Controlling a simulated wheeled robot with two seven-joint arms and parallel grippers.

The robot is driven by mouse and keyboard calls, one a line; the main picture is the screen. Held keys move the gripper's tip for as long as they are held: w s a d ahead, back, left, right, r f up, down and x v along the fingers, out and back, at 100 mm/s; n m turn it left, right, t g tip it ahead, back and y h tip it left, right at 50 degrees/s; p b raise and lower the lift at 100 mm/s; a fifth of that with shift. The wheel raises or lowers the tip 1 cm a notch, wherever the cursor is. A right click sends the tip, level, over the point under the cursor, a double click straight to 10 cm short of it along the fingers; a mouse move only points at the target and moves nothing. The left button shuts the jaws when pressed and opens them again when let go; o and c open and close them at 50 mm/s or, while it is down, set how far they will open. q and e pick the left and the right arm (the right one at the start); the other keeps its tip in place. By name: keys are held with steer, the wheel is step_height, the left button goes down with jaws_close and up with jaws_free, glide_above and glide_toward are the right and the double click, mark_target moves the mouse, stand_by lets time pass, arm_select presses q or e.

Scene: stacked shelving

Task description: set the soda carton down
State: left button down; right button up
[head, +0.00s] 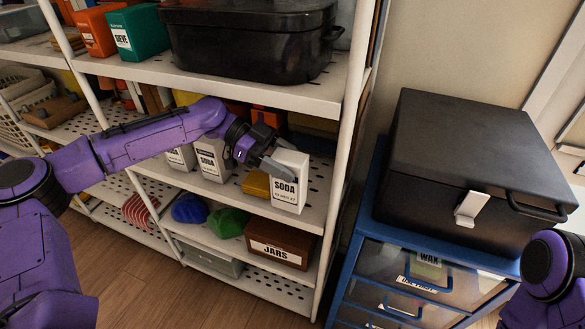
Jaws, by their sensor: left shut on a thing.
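A white soda carton (286,187) with black "SODA" lettering is at the front edge of the middle shelf (243,205), near its right end. My left gripper (277,168) reaches in from the left and is shut on the carton's upper left part. The carton looks upright; I cannot tell whether its base touches the shelf. Another soda carton (213,160) stands on the same shelf to the left, with one more white carton (181,157) beside it. Part of my right arm shows at the lower right edge, but its gripper is out of view.
A yellow item (256,184) lies just left of the held carton. The shelf above holds a black lidded box (255,40). A brown "JARS" box (280,244) sits below. A white shelf post (345,150) and a black case (470,160) on blue drawers (368,238) stand to the right.

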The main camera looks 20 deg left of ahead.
mark_target(293, 152)
arm_select(q)
steer(key=w, duration=0.3)
steer(key=shift+w+d+r+p, duration=0.1)
steer(key=shift+w+r+p, duration=0.1)
steer(key=shift+p, duration=0.2)
steer(key=f, duration=0.2)
steer(key=shift+w+f, duration=0.3)
step_height(293, 152, down, 5)
steer(key=shift+w+p, duration=0.1)
steer(key=shift+p, duration=0.8)
steer(key=shift+c, duration=1.6)
jaws_free()
steer(key=shift+r, duration=0.1)
